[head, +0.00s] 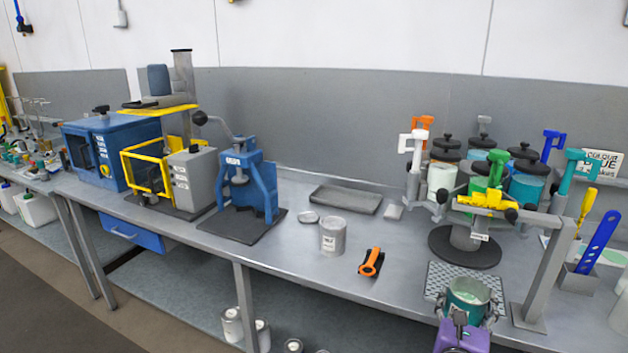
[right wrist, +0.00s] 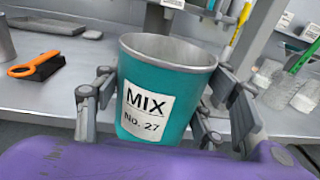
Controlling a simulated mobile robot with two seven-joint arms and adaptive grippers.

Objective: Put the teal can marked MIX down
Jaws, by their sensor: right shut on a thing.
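The teal can marked MIX (head: 467,297) is open-topped, with light green showing inside it in the head view. In the right wrist view the can (right wrist: 172,95) carries a white label reading MIX No. 27. My right gripper (head: 468,303), with a purple body, is shut on the can, a grey finger on each side. The can is about upright at the front edge of the bench, in front of a perforated metal plate (head: 437,279). Its bottom is hidden, so I cannot tell whether it touches anything. My left gripper is not in view.
A grey post stand (head: 540,265) rises close to the right of the can. Behind is a round dark base (head: 440,246) under a carousel of cans. An orange-handled tool (head: 371,262) and a grey can (head: 333,236) stand to the left, with bare bench (head: 400,285) between.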

